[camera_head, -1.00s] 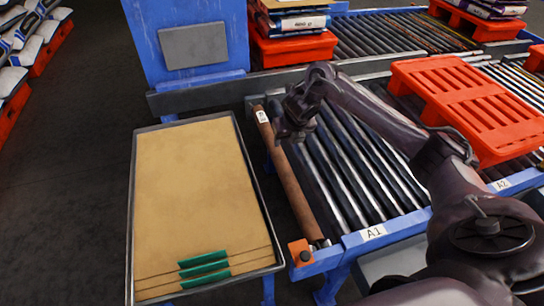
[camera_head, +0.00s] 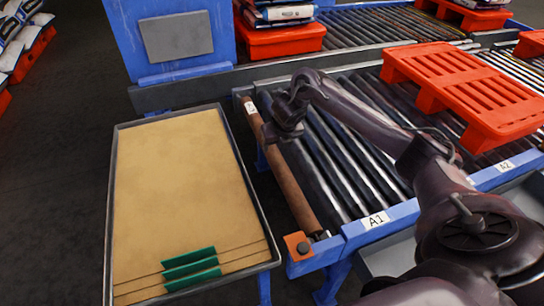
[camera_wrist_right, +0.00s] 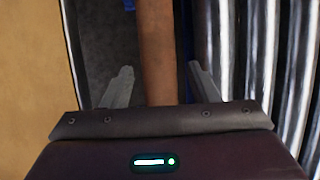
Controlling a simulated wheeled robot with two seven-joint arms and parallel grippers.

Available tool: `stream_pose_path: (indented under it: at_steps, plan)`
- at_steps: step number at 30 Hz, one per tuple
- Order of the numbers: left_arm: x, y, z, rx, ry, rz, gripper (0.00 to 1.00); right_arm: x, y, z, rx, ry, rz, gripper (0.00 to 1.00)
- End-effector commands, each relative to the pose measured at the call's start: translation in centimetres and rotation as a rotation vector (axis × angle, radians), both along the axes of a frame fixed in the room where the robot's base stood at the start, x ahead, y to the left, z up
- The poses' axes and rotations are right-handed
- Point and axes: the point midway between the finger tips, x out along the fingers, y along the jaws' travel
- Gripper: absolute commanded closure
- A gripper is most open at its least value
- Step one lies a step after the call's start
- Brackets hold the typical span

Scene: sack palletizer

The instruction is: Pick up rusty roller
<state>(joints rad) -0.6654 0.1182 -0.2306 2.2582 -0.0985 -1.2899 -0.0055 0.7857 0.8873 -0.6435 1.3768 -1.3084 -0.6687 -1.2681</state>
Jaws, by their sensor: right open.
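The rusty roller (camera_head: 285,178) is a long brown bar with a white tag near its far end. It lies along the left edge of the conveyor marked A1, beside the dark metal rollers. My right gripper (camera_head: 268,136) is over the far half of the roller. In the right wrist view my right gripper (camera_wrist_right: 160,85) is open, with one finger on each side of the rusty roller (camera_wrist_right: 157,50). I cannot tell how deep the fingers reach around it. My left gripper is not in view.
A tray (camera_head: 112,215) with cardboard sheets and green strips stands left of the conveyor. An orange bracket (camera_head: 299,246) sits at the roller's near end. A red pallet (camera_head: 465,90) lies on the conveyor at right. A blue post (camera_head: 175,40) stands behind.

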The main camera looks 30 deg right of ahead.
Motion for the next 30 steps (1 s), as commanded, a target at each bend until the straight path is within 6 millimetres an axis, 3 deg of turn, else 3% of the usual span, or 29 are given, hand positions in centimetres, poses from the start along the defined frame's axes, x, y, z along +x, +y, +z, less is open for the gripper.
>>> stream_pose_path:
  at_steps: [12, 23, 30]
  plan:
    - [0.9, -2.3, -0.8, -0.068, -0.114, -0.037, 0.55, 2.4, -0.2, -5.3, 0.001, 0.002, -0.002, 0.46]
    - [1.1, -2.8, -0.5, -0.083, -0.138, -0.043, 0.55, 2.8, -0.4, -6.0, -0.002, -0.001, 0.001, 0.46]
    - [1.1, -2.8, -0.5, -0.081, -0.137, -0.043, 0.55, 2.8, -0.4, -6.0, -0.001, -0.001, 0.0, 0.77]
